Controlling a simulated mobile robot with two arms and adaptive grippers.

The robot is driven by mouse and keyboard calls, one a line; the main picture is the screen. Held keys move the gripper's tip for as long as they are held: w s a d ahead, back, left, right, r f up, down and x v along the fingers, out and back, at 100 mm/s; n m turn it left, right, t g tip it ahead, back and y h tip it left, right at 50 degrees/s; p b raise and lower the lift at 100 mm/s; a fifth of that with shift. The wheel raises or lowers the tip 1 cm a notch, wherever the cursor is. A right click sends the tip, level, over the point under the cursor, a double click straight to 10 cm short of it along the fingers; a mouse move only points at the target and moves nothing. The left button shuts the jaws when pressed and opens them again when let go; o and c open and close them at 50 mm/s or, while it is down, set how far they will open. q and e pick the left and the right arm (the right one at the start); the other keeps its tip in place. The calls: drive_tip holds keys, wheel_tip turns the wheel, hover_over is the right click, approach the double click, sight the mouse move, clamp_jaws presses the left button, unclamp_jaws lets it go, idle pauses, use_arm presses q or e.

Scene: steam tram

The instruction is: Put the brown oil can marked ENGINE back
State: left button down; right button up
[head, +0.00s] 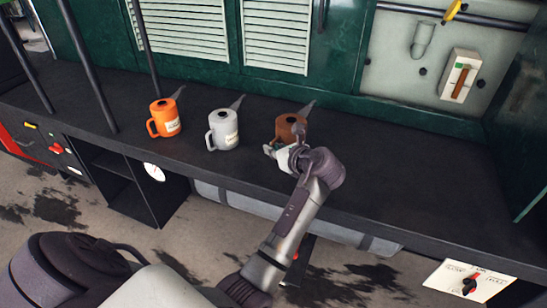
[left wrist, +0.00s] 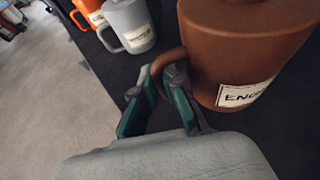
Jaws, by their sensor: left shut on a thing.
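The brown oil can (head: 291,126) stands on the dark shelf, at the right end of a row of cans. Its label, reading "ENG...", shows in the left wrist view, where the can (left wrist: 240,45) fills the upper right. My left gripper (head: 283,152) is at the can's near left side in the head view. In the left wrist view the green-padded fingers (left wrist: 165,90) are shut on the can's handle. I cannot tell whether the can's base touches the shelf. My right gripper is not in view.
A grey can (head: 223,130) and an orange can (head: 165,118) stand to the left on the shelf (head: 400,180). Dark poles rise at the left. A green louvred wall backs the shelf. The shelf right of the brown can is clear.

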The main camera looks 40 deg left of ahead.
sight(273, 158)
use_arm(q)
drive_tip(key=shift+f, duration=1.7)
drive_tip(key=c, duration=1.3)
unclamp_jaws()
drive_tip(key=shift+f, duration=0.15)
drive_tip(key=shift+o, duration=0.3)
